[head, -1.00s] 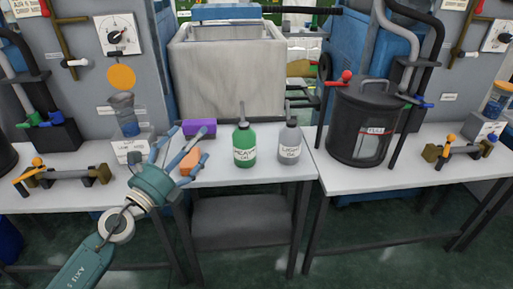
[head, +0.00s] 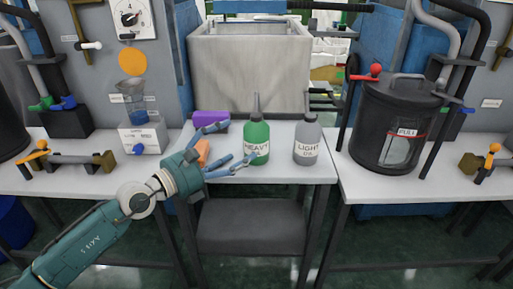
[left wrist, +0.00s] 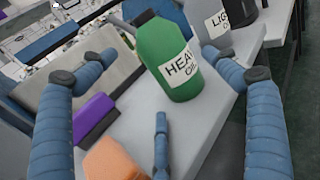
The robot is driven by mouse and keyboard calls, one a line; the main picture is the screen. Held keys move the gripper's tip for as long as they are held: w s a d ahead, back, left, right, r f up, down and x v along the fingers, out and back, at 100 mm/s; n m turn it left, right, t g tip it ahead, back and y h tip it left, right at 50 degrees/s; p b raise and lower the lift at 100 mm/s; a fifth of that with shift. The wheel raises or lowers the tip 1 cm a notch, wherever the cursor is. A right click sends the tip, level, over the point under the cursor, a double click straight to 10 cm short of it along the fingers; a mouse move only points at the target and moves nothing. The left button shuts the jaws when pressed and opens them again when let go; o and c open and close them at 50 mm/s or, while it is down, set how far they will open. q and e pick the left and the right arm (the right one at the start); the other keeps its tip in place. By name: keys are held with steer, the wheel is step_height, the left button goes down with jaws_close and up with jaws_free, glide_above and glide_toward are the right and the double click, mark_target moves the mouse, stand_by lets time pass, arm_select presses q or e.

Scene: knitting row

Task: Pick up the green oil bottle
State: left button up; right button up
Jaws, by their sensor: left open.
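The green oil bottle (head: 257,140), labelled heavy oil, stands upright on the small white table (head: 290,172) and has a thin grey spout. My left gripper (head: 236,146) is open just left of the bottle, with its fingers pointing at it. In the left wrist view the green bottle (left wrist: 167,58) shows ahead between the spread blue fingers (left wrist: 160,95), which do not close on it. Its spout is out of that view. The right gripper is in neither view.
A grey light oil bottle (head: 307,141) stands close to the right of the green one. A purple block (head: 210,119) and an orange block (head: 203,152) lie to the left, near my gripper. A black drum (head: 393,125) stands on the right table. A grey tank (head: 248,70) rises behind.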

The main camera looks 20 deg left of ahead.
mark_target(253, 135)
arm_select(q)
steer(key=shift+w+d+r, duration=0.15)
steer(key=shift+w+d, duration=0.05)
steer(key=shift+w, duration=0.3)
steer(key=x, duration=0.6)
steer(key=shift+w+d, duration=0.2)
steer(key=shift+w, duration=0.1)
steer(key=shift+c, duration=0.3)
steer(key=c, duration=1.2)
